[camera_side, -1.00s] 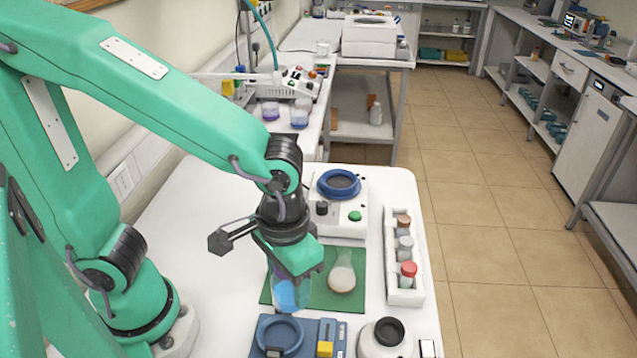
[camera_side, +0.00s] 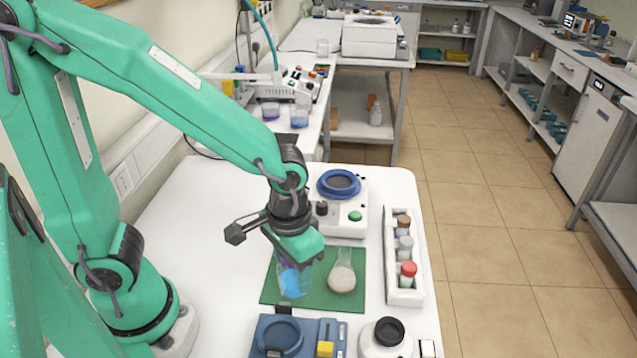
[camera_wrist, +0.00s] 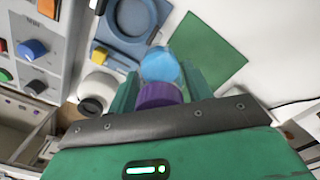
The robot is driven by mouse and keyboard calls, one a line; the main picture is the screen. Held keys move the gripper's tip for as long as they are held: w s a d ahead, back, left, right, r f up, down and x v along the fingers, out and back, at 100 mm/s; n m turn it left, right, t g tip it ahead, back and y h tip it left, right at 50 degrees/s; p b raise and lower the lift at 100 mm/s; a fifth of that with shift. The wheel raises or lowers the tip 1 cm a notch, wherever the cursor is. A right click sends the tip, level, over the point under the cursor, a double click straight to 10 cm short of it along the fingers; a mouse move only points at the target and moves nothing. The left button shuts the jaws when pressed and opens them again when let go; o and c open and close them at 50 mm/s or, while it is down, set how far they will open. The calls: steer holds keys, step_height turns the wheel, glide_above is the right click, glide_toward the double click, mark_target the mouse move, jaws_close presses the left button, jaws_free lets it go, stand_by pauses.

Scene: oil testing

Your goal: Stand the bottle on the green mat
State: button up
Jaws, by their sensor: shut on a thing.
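The bottle (camera_side: 292,282), clear with blue contents, is upright or nearly so under my gripper (camera_side: 290,262) in the side view. My gripper is shut on its upper part. In the wrist view, its purple top (camera_wrist: 160,95) and blue body (camera_wrist: 160,65) show between the fingers. The green mat (camera_side: 325,300) lies flat on the white table, and the bottle overlaps its left half in the side view. I cannot tell whether its base touches the mat. In the wrist view, the mat (camera_wrist: 210,50) shows beyond the bottle.
A flask (camera_side: 342,275) with pale contents stands on the mat's right side, close to the bottle. A blue device (camera_side: 300,338) and a white black-capped jar (camera_side: 386,340) are in front. A white stirrer (camera_side: 340,205) stands behind, and a rack of capped vials (camera_side: 405,265) to the right.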

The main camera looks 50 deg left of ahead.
steer(key=w+a+f, duration=0.3)
steer(key=w, duration=0.1)
steer(key=shift+a, duration=0.3)
steer(key=shift+f, duration=0.25)
steer(key=shift+f, duration=1.85)
steer(key=shift+f, duration=0.15)
steer(key=o, duration=1.1)
steer(key=shift+r, duration=6.15)
